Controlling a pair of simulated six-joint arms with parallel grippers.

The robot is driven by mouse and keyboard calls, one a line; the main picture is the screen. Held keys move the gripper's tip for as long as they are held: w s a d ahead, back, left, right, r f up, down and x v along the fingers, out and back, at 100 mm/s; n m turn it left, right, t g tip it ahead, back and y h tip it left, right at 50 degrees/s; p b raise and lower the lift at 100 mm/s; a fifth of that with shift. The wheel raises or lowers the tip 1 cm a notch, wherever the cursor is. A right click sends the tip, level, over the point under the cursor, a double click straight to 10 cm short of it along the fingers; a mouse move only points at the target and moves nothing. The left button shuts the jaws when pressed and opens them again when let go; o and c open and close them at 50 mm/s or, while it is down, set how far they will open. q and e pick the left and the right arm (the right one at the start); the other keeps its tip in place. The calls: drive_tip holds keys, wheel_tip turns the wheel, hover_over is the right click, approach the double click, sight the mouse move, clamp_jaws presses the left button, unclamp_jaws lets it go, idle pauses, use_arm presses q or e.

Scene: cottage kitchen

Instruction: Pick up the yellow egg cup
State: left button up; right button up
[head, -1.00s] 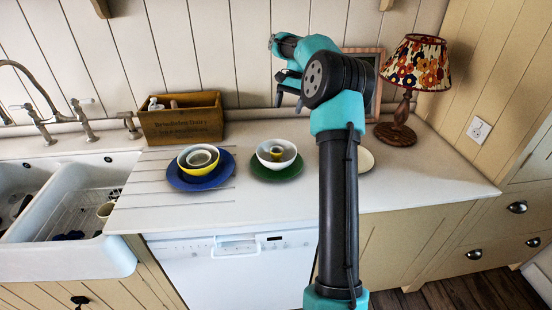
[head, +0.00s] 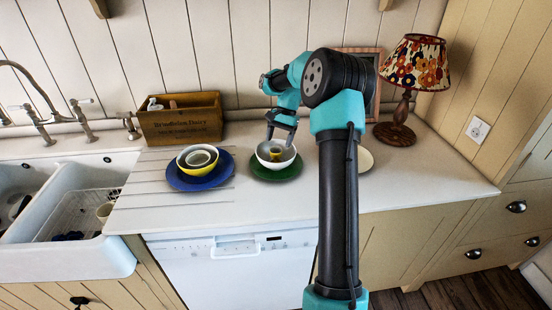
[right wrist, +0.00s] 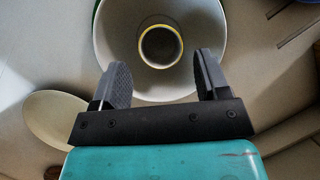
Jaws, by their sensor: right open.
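The small yellow egg cup (head: 276,154) stands inside a white bowl (head: 264,160) on a green plate (head: 288,174). In the right wrist view the egg cup (right wrist: 160,46) shows from above as a yellow-rimmed ring within the white bowl (right wrist: 120,40). My right gripper (head: 280,143) is open and empty just above the bowl. In the right wrist view its two fingers (right wrist: 158,68) are apart, with the egg cup ahead, between and beyond their tips. I cannot tell the exact height gap. My left gripper is not in view.
A blue plate (head: 226,166) with a yellow bowl (head: 188,169) and a smaller bowl in it stands to the left. A wooden crate (head: 180,124) and a lamp (head: 397,132) stand behind. A cream plate (head: 366,160) lies partly behind my right arm. The sink is at the left.

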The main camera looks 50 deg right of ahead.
sight(275, 159)
drive_tip(key=shift+f, duration=0.1)
drive_tip(key=shift+s+x, duration=0.15)
drive_tip(key=shift+x, duration=1.15)
drive_tip(key=shift+s+x, duration=0.1)
drive_tip(key=shift+x, duration=1.15)
drive_tip(key=c, duration=0.8)
